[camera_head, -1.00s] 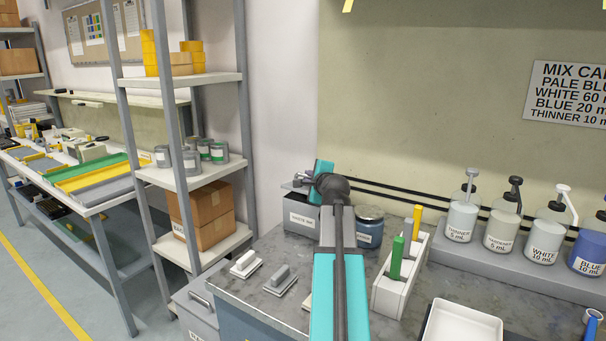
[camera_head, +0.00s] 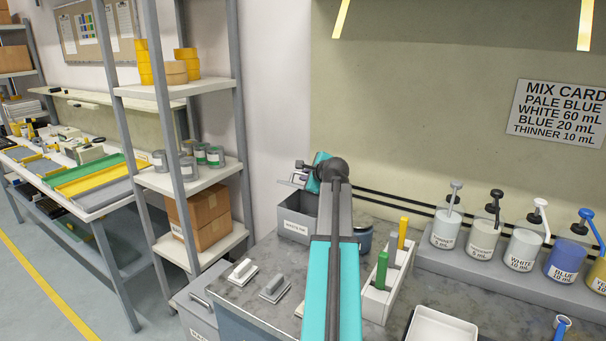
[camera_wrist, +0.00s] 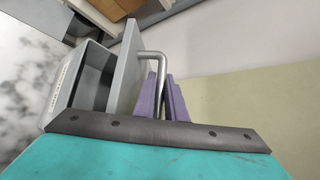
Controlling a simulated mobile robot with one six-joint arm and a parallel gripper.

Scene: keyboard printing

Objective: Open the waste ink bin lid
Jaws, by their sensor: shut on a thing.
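The waste ink bin (camera_head: 287,212) is a grey box with a white label, at the back left of the counter. Its top is open and its dark interior shows in the head view. In the wrist view the bin (camera_wrist: 60,92) lies at the left, its lid (camera_wrist: 126,66) swung up away from the opening. A bent metal handle (camera_wrist: 154,56) stands out from the lid. My gripper (camera_wrist: 166,98) has its purple fingers shut on this handle. In the head view my gripper (camera_head: 300,167) is above the bin, partly hidden by my arm.
A rack with green (camera_head: 382,270) and yellow handles and pump bottles (camera_head: 446,228) stand further right.

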